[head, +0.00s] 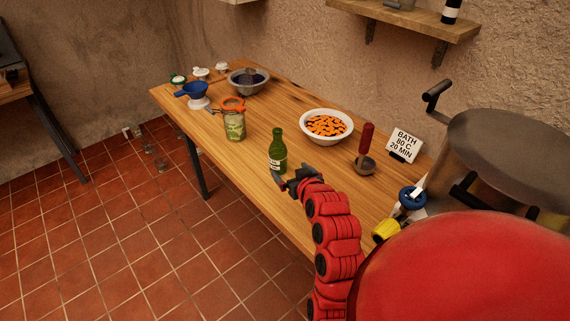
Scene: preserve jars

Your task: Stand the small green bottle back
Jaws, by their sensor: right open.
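The small green bottle (277,153) stands upright on the wooden table, close to its front edge, with a pale label low on its side. My right gripper (287,182) is open at the bottle's base, on the near side and a little to the right. Its dark fingers look very close to the bottle; I cannot tell whether they touch it. My left gripper is not in view.
A jar with an orange ring (234,124) stands left of the bottle. A white bowl of orange slices (326,126) and a ladle with a red handle (365,150) are behind and right. A blue funnel (191,90) and a grey bowl (248,82) stand farther left. A large pot (510,150) is at right.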

